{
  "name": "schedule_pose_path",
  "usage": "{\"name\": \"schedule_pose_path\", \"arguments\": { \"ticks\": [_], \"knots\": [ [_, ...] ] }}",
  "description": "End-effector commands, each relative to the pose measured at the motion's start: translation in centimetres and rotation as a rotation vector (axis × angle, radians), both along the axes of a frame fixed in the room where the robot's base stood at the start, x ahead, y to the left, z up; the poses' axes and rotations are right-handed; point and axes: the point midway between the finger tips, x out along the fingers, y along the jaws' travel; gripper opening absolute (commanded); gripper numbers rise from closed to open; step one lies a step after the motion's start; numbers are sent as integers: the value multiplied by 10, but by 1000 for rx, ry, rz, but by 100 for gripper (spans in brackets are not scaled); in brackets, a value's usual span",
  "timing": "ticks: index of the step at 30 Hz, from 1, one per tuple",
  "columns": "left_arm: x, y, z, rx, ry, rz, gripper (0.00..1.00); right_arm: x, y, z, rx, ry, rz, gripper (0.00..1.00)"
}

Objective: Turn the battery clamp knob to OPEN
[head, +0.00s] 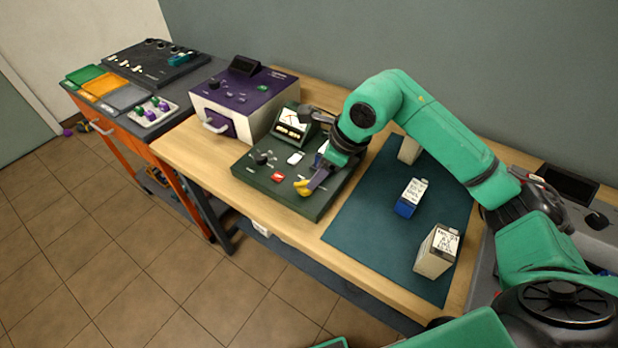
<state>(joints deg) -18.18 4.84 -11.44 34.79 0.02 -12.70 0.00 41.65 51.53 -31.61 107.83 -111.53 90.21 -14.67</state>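The green tester box (280,192) sits on the wooden bench. It carries a black knob (262,158) at its left, a red switch (278,177), a white button (295,158) and a tilted needle meter (291,122). My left gripper is out of view.
A teal mat (358,235) right of the box holds a blue battery (409,199), a white one (437,251) and a partly hidden pale block (409,149). A purple-topped machine (240,95) stands left. A dark side table (128,120) with coloured trays is beyond it.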

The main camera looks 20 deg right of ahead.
Motion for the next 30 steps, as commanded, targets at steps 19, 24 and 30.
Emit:
{"name": "schedule_pose_path", "arguments": {
  "ticks": [19,24,30],
  "knots": [
    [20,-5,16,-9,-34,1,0,20,17,-62,1,0,0,45],
    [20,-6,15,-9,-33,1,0,20,17,-62,1,0,0,0],
    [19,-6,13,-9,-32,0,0,20,17,-62,3,0,10,0]
  ]
}}
